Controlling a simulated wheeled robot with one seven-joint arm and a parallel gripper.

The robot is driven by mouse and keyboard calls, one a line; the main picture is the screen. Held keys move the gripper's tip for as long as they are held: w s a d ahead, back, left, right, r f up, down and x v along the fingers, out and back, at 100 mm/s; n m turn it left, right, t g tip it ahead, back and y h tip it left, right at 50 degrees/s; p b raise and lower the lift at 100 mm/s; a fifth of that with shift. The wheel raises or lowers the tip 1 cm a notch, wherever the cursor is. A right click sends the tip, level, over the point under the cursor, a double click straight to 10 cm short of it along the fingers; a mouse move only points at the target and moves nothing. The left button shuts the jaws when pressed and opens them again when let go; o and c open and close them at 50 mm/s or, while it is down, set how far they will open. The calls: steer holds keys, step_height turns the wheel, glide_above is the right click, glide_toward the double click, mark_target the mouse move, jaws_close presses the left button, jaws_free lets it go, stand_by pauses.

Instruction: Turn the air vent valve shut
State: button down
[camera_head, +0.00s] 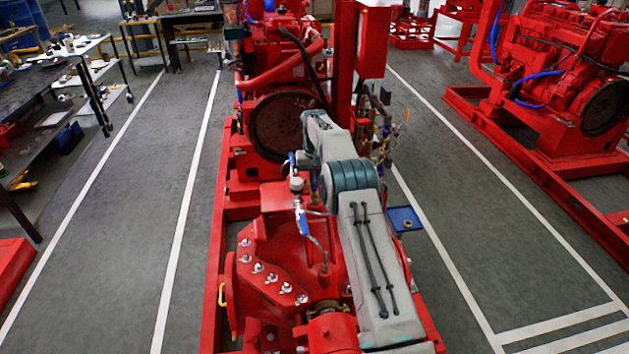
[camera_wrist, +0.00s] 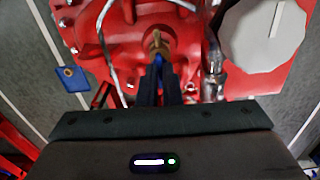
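The air vent valve shows in the wrist view as a brass fitting with a blue handle (camera_wrist: 159,58) on the red pump casing. In the head view a small valve with a blue lever (camera_head: 302,220) stands on a thin pipe above the red casing; I cannot tell for certain that it is the same one. My gripper (camera_wrist: 160,72) has its dark fingers close together, with the blue handle between their tips. The fingers hide the handle's lower part. In the head view my arm hides the gripper.
The red pump casing (camera_head: 265,250) with bolts lies below. A metal pipe fitting (camera_wrist: 214,75) stands right of the fingers in the wrist view. Grey floor is free on both sides.

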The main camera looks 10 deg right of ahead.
steer(key=shift+m, duration=0.3)
steer(key=m, duration=1)
steer(key=shift+r, duration=0.1)
steer(key=m, duration=0.3)
steer(key=shift+w+m+p, duration=0.1)
steer(key=shift+m+p, duration=0.2)
steer(key=shift+m, duration=1.6)
steer(key=c, duration=1.6)
jaws_free()
